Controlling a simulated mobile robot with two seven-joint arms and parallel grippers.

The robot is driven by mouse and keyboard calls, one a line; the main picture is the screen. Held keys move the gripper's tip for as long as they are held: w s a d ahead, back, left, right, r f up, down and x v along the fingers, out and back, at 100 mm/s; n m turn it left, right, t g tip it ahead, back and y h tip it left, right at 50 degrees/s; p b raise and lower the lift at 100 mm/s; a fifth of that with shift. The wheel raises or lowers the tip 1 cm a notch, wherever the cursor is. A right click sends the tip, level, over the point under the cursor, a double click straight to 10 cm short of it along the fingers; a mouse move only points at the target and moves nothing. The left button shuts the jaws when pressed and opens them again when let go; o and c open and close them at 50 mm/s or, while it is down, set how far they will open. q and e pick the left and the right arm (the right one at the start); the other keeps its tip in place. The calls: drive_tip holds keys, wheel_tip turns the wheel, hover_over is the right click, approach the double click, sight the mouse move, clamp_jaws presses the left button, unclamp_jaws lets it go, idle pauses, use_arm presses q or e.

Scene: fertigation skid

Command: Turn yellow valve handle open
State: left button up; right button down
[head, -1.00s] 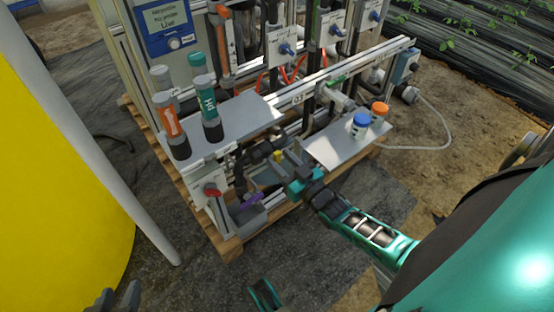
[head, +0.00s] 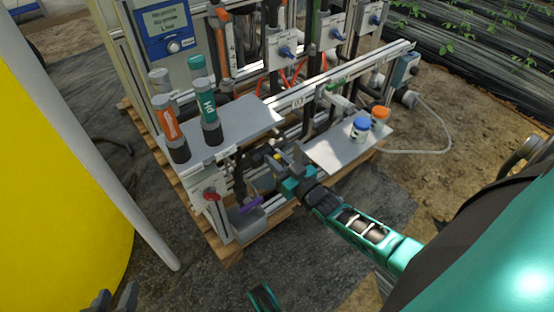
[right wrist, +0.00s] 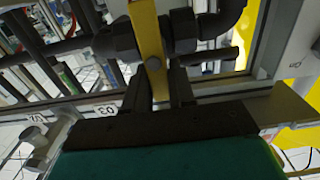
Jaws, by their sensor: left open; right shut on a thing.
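The yellow valve handle (right wrist: 150,45) is a flat bar that stands lengthwise in the right wrist view, in front of a black pipe fitting (right wrist: 190,32). My right gripper (right wrist: 160,88) is shut on its lower end, with one dark finger on each side. In the head view the handle shows only as a small yellow bit (head: 277,156) at my right gripper (head: 283,168); the rest is hidden. The dark fingertips of my left gripper (head: 115,298) show at the bottom left edge, open and apart from the skid.
A red knob (head: 210,194) and a purple part (head: 251,205) are low on the skid's left. Orange and teal cylinders (head: 208,115) stand on a shelf above. Blue-capped and orange-capped bottles (head: 360,128) stand on the right shelf. Pipes and frame rails crowd the handle.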

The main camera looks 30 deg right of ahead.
sight(261, 164)
use_arm(q)
drive_tip(key=shift+s+f, duration=0.1)
drive_tip(key=shift+s, duration=0.1)
use_arm(e)
drive_tip(key=shift+a+n, duration=0.1)
drive_tip(key=shift+n, duration=0.3)
drive_tip(key=n, duration=0.4)
drive_tip(key=a+f+n, duration=0.1)
drive_tip(key=n, duration=0.4)
drive_tip(key=a+f+n, duration=0.1)
drive_tip(key=n, duration=0.3)
drive_tip(key=shift+s+a+n, duration=0.1)
drive_tip(key=shift+a+n, duration=0.1)
drive_tip(key=shift+n, duration=0.1)
use_arm(q)
drive_tip(key=shift+w, duration=0.2)
use_arm(e)
drive_tip(key=shift+f+n, duration=0.2)
drive_tip(key=shift+n, duration=0.75)
drive_tip(key=shift+f+n, duration=0.2)
drive_tip(key=shift+n, duration=0.75)
use_arm(q)
drive_tip(key=shift+s, duration=0.15)
use_arm(e)
drive_tip(key=c, duration=1)
unclamp_jaws()
drive_tip(key=shift+c, duration=0.2)
